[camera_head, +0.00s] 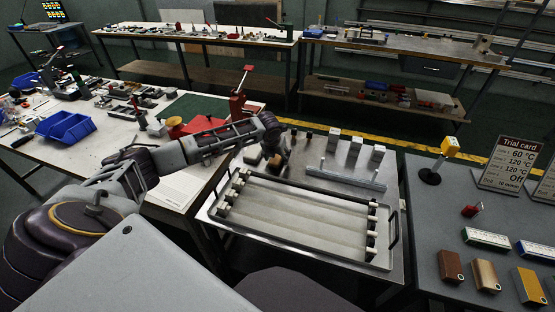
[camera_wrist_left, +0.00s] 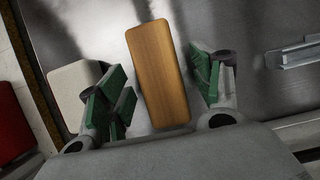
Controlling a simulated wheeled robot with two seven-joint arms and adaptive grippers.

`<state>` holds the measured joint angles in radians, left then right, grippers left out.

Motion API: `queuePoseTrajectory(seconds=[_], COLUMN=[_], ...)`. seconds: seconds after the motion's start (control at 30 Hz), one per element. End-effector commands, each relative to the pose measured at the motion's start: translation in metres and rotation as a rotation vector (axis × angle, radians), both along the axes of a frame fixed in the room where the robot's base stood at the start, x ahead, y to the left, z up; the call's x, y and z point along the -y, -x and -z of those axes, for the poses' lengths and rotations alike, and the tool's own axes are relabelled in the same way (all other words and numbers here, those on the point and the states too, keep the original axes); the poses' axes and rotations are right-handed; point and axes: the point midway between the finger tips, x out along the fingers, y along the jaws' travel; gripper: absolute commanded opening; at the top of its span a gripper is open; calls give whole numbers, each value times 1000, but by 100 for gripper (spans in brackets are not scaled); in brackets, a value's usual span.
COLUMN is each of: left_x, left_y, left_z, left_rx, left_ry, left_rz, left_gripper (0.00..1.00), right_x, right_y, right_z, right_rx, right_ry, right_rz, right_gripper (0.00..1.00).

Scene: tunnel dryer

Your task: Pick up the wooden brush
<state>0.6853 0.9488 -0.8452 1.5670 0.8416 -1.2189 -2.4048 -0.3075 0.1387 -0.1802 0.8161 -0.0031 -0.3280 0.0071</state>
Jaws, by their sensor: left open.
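The wooden brush (camera_wrist_left: 160,75) is a plain brown wooden block with rounded corners, lying on the metal tabletop in the left wrist view. My left gripper (camera_wrist_left: 158,92) is open, with its green-padded fingers on either side of the block. Gaps show between the pads and the wood, and I cannot tell how high the fingers are above the table. In the head view, my left gripper (camera_head: 274,152) is over the back left of the metal table, and its hand largely hides the brush. My right gripper is not in view.
A shallow tray (camera_head: 392,240) with rollers and black handles fills the front of the metal table. A pale block (camera_wrist_left: 75,88) lies left of the brush. A metal rail (camera_head: 346,177) and several upright metal blocks (camera_head: 355,146) stand to the right.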

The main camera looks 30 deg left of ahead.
Motion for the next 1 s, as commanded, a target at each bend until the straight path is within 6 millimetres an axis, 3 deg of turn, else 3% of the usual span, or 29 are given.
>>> queuePoseTrajectory(seconds=[0.47,0.83,1.0], left_x=[0,0,0], left_y=[0,0,0], left_z=[1,1,0], left_rx=[0,0,1], left_ry=[0,0,0], left_rz=[0,0,0], left_gripper=[64,16,14], right_x=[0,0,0], right_y=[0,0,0], right_z=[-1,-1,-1], right_rx=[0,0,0], right_ry=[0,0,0], right_rz=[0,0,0], right_gripper=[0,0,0])
